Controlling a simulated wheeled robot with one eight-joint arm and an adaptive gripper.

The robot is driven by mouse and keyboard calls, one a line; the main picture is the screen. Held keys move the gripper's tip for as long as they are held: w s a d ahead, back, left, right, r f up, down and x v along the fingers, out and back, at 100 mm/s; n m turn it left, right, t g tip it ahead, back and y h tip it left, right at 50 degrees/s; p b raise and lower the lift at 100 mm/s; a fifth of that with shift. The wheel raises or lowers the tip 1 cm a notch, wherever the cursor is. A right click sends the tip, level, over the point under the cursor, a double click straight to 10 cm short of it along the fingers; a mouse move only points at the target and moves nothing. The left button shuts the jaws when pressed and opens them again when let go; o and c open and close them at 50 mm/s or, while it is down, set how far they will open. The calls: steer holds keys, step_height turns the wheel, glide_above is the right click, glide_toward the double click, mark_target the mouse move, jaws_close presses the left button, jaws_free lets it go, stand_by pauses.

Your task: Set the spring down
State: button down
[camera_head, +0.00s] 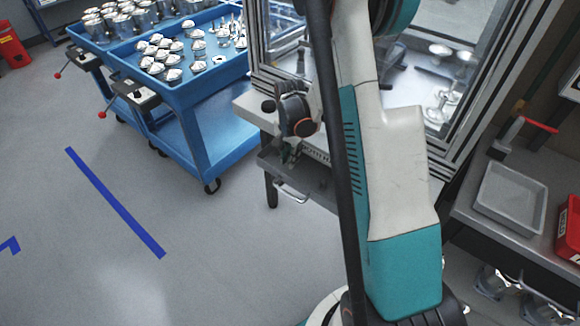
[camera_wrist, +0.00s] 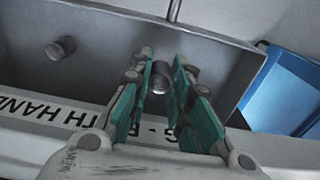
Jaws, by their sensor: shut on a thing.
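The spring (camera_wrist: 160,82) is a small grey coiled cylinder between the green-padded fingers of my gripper (camera_wrist: 165,72) in the wrist view. My gripper is shut on it. Spring and fingertips are over the grey metal tray (camera_wrist: 100,75), close to its lettered front edge; whether the spring touches the tray floor cannot be told. In the head view my gripper (camera_head: 290,152) is small and partly hidden by my arm, at the tray (camera_head: 318,180) below the machine enclosure. The spring cannot be made out there.
A second small grey cylindrical piece (camera_wrist: 60,47) is at the left in the tray. A blue cart (camera_head: 205,125) loaded with metal parts stands left of the enclosure (camera_head: 440,75). A bench with an empty grey bin (camera_head: 510,198) is at the right.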

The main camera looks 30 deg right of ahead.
mark_target(290, 171)
steer(key=shift+f+b, duration=0.6)
steer(key=shift+f, duration=1.35)
steer(key=shift+f, duration=0.2)
steer(key=c, duration=1.5)
jaws_free()
steer(key=shift+r, duration=0.2)
step_height(290, 171, up, 12)
steer(key=p, duration=0.4)
